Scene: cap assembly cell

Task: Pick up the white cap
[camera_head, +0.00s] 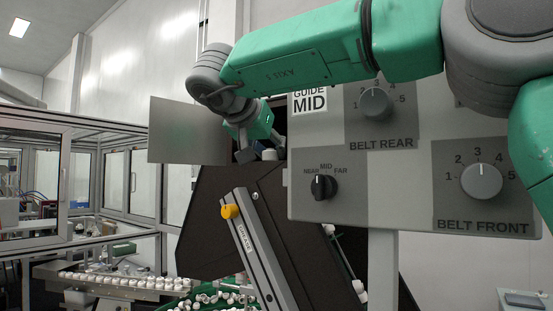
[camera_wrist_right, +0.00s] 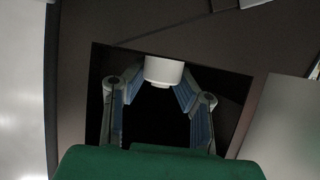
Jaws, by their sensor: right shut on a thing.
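The white cap (camera_wrist_right: 164,71) is between the fingertips of my right gripper (camera_wrist_right: 161,88) in the wrist view, with the blue finger pads against its two sides. The gripper is shut on it. In the head view my right gripper (camera_head: 259,151) is small, below the green wrist, and the white cap (camera_head: 269,154) shows at its fingertips. The cap is in front of a dark opening in a dark panel. My left gripper is in neither view.
A control panel (camera_head: 345,208) with several knobs stands at the right. A slanted rail with a yellow knob (camera_head: 230,211) runs below the gripper. A grey plate (camera_head: 185,130) is left of the wrist. Many white caps lie on a conveyor (camera_head: 120,284) at lower left.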

